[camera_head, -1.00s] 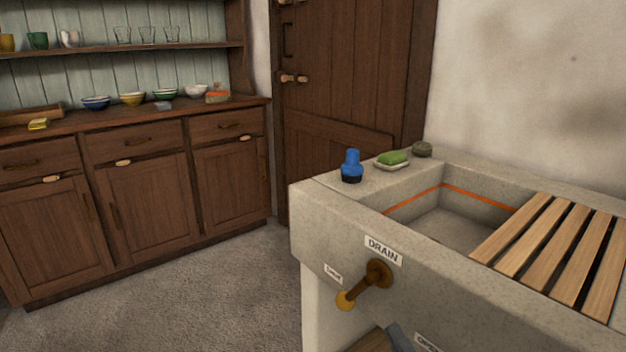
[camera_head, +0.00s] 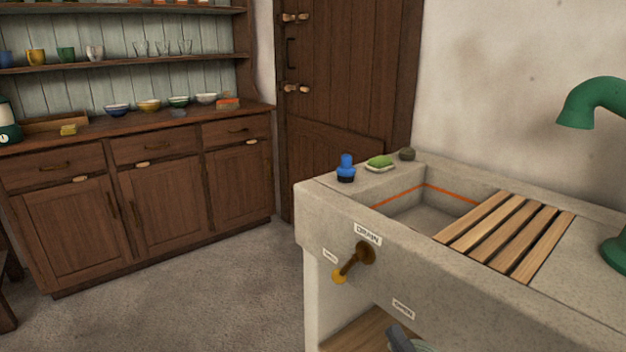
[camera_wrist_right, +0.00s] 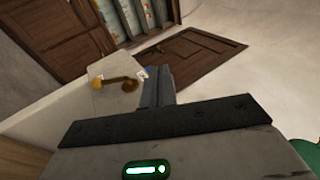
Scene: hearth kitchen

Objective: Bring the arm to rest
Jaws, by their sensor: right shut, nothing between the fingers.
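My right gripper (camera_head: 398,338) shows as a dark grey tip at the bottom edge of the head view, below the front of the stone sink (camera_head: 480,275). In the right wrist view its fingers (camera_wrist_right: 157,88) are together, with nothing between them. The drain lever (camera_head: 352,262), brown with a yellow knob, sticks out of the sink front under the DRAIN label. It also shows in the right wrist view (camera_wrist_right: 115,84), left of the fingers and apart from them. The rest of the right arm is mostly hidden. My left gripper is in neither view.
The sink rim holds a blue bottle-like item (camera_head: 346,170) and a green soap (camera_head: 379,161) on a dish. The floor (camera_head: 200,300) before the dresser (camera_head: 150,215) is clear.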

